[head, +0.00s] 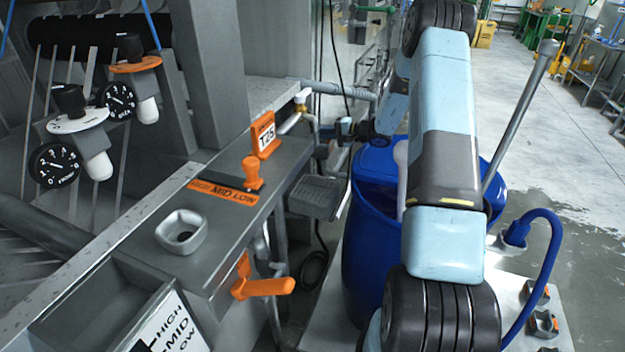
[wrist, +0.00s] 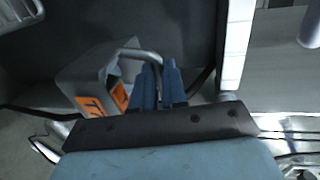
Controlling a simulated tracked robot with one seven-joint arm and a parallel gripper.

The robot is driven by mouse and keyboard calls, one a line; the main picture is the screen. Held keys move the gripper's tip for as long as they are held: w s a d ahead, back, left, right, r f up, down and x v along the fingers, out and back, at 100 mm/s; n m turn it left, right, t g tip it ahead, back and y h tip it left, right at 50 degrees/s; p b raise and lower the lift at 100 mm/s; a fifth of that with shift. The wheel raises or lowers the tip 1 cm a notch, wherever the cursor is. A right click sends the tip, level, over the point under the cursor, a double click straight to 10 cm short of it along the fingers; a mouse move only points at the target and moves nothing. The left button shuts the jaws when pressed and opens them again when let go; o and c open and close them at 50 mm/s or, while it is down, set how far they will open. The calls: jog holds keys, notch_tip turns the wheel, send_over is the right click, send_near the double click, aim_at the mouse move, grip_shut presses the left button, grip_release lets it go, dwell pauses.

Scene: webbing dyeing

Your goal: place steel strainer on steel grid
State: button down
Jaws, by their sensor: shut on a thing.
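The steel strainer (wrist: 88,72) is a small grey metal box with orange labels and a bent rod handle, left of my fingers in the wrist view. My gripper (wrist: 160,84) is shut on its handle, with blue fingers together. In the head view my gripper (head: 343,128) is far off beside the orange T25 sign, and only a little of the strainer shows there. The steel grid (head: 318,194) appears to be the small grey ribbed shelf below my gripper, right of the bench. The strainer seems held above it; the exact gap cannot be told.
The T25 sign (head: 264,134) and an orange knob (head: 253,172) stand on the grey bench (head: 215,215) to the left. A blue barrel (head: 372,235) stands close under my arm. Pipes (head: 340,90) run behind the grid.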

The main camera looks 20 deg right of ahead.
jog(key=shift+s+a+f, duration=0.55)
jog(key=shift+s+a, duration=0.5)
jog(key=shift+s, duration=1.5)
jog(key=shift+s+a+f, duration=0.6)
jog(key=shift+s+a, duration=0.45)
jog(key=shift+s, duration=1.55)
jog(key=shift+s+a+f, duration=0.55)
jog(key=shift+s+a, duration=0.5)
jog(key=shift+s, duration=1.5)
jog(key=c, duration=1.2)
grip_release()
